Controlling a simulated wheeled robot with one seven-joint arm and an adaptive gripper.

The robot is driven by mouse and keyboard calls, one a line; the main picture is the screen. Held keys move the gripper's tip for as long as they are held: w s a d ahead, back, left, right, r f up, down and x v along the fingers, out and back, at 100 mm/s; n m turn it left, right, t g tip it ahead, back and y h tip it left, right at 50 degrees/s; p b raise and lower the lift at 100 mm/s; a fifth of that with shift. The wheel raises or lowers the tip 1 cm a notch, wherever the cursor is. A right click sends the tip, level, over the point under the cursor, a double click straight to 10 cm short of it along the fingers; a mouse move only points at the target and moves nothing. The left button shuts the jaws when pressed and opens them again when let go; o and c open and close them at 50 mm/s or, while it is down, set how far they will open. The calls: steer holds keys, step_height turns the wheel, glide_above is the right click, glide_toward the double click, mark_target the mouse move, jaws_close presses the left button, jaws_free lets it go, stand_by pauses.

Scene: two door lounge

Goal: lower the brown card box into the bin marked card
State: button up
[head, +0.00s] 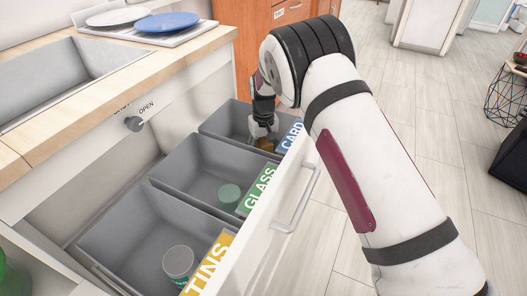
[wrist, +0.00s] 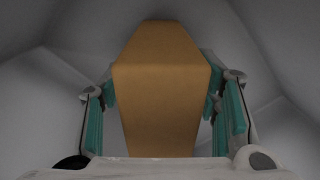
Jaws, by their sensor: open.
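The brown card box (wrist: 158,95) stands between my gripper's two teal-padded fingers in the wrist view, with grey bin walls around it. My gripper (head: 263,125) is open and reaches down into the bin marked card (head: 222,125), the farthest bin in the open drawer. In the head view only a small brown patch of the box (head: 266,144) shows below the gripper. A narrow gap shows between the box and at least the right finger. Whether the box rests on the bin floor is hard to tell.
The glass bin (head: 190,165) holds a green item and the tins bin (head: 130,225) holds a can. The drawer front with its handle (head: 297,205) stands close to my arm. A counter with a sink (head: 60,75) and plates is at left. Open floor lies at right.

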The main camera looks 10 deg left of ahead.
step_height(320, 180, up, 12)
steer(key=shift+f, duration=0.2)
step_height(320, 180, up, 15)
steer(key=d+p, duration=0.2)
steer(key=p, duration=0.8)
steer(key=shift+s, duration=0.35)
stand_by(0.5)
steer(key=s+d+r+p, duration=0.2)
steer(key=d, duration=0.5)
steer(key=s+d+r+p, duration=0.2)
steer(key=s+d+p, duration=0.1)
steer(key=d, duration=0.5)
steer(key=shift+s, duration=0.25)
stand_by(0.4)
